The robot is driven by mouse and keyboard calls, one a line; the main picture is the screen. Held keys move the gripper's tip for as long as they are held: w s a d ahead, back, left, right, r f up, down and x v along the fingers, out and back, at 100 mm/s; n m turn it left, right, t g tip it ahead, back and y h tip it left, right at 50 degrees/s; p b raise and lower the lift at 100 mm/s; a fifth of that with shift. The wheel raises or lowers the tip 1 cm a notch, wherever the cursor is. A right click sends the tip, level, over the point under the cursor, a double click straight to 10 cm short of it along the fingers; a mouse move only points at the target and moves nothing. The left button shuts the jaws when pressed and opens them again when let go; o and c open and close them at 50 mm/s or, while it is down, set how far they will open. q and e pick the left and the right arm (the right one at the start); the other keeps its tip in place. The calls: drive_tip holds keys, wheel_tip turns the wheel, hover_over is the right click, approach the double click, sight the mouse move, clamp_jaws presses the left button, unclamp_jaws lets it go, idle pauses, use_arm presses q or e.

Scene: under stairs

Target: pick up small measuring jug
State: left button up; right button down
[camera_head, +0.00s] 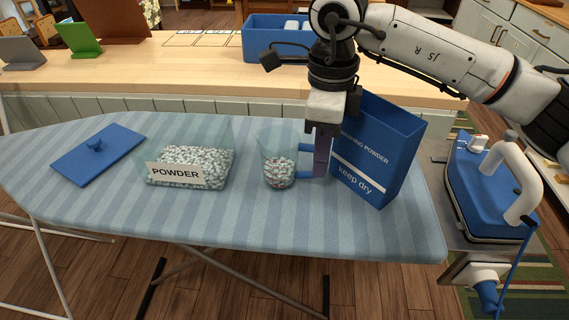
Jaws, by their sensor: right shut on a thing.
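The small measuring jug (279,171) is a clear cup with a blue handle on its right side, partly filled with pale granules. It stands upright on the striped ironing board (240,225). My right gripper (320,165) points down from above and is shut on the jug's blue handle, between the jug and the blue washing powder box. Its fingers hide part of the handle. My left gripper is not in view.
The blue washing powder box (385,155) stands close to the right of my gripper. A clear container labelled POWDER (188,165) holds granules left of the jug. A blue lid (98,155) lies farther left. An iron (487,180) rests at the right end.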

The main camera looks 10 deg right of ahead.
drive_tip(key=shift+r, duration=0.15)
drive_tip(key=shift+r, duration=4.85)
drive_tip(key=c, duration=2.4)
unclamp_jaws()
clamp_jaws()
drive_tip(key=shift+s, duration=0.1)
